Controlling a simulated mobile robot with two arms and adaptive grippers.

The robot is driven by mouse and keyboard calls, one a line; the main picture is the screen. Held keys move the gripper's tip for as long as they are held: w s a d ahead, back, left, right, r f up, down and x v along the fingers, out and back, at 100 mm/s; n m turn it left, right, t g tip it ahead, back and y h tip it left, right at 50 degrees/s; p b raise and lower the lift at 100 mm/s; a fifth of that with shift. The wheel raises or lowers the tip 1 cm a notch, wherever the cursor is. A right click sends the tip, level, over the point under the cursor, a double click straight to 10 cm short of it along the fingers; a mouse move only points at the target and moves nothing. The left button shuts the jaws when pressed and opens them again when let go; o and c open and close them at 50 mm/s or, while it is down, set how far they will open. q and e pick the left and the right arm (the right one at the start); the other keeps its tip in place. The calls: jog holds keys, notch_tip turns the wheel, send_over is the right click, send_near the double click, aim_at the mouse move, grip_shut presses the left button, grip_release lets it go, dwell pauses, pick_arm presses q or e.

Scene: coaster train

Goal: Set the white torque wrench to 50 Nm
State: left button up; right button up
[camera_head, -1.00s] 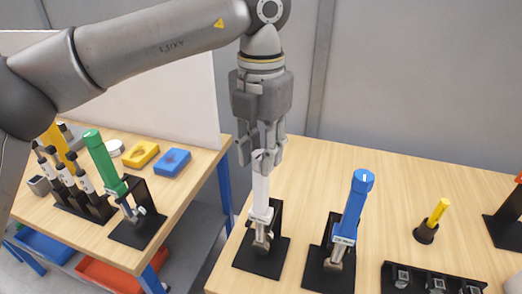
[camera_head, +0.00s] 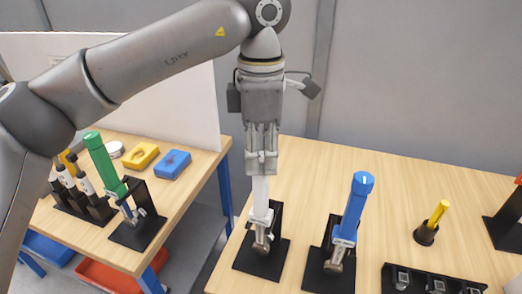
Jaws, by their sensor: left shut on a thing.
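The white torque wrench (camera_head: 260,192) stands upright in a black holder (camera_head: 248,260) at the left of the right-hand wooden table. My left gripper (camera_head: 261,165) comes down from above and is shut on the top end of the white wrench's handle, hiding that end. The wrench's head sits low in the holder. The scale and its setting are too small to read. My right gripper is not in view.
A blue torque wrench (camera_head: 353,208) stands in its own black holder close to the right. Farther right are a yellow-handled tool (camera_head: 438,213) and a black socket rack (camera_head: 430,280). A green wrench (camera_head: 103,162) stands on the left table.

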pick_arm(q)
jog(key=m, duration=0.4)
jog(key=shift+m, duration=0.3)
jog(key=shift+m+p, duration=0.4)
jog(key=shift+m, duration=2.2)
jog(key=o, duration=1)
